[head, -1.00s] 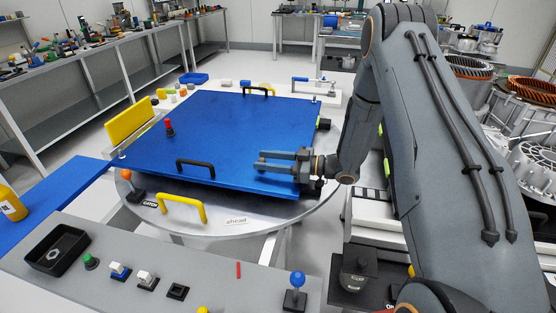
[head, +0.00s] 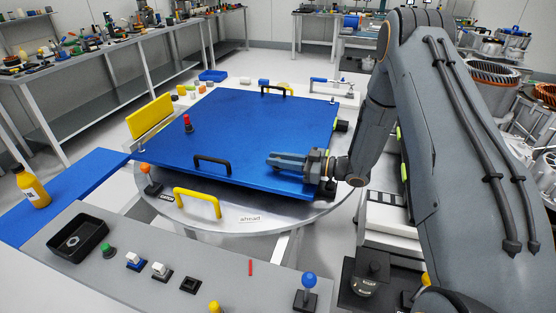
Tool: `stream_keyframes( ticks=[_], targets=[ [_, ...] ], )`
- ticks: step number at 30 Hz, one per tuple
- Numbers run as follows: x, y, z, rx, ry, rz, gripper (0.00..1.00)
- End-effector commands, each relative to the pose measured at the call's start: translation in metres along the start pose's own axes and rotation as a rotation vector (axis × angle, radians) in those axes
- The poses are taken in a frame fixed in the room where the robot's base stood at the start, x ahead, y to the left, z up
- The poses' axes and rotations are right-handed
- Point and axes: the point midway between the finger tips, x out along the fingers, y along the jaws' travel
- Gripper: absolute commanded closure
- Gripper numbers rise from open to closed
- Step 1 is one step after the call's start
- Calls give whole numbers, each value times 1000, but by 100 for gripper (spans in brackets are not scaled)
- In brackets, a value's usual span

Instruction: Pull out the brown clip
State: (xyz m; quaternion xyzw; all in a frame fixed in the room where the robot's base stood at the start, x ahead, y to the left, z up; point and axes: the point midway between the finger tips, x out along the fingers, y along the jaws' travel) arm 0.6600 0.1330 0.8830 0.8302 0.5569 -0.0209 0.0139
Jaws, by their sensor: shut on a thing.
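My gripper (head: 275,162) reaches in from the right over the near right part of the blue panel (head: 240,125). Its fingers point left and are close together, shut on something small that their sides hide. I cannot make out a brown clip anywhere in the head view. The fingers look low over the panel, to the right of its near black handle (head: 212,163).
The panel lies on a round metal table (head: 265,222) with a yellow handle (head: 197,203) at its front. A red-topped peg (head: 188,124) and a yellow plate (head: 150,116) stand at left. A grey console (head: 210,270) with knobs fills the foreground.

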Motion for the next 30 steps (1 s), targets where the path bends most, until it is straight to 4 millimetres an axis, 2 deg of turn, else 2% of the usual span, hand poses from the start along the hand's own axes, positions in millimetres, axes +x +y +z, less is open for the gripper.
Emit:
stream_keyframes(
  ticks=[30],
  targets=[
    [-1, 0, -10, -1, 0, 0, 100]
  ],
)
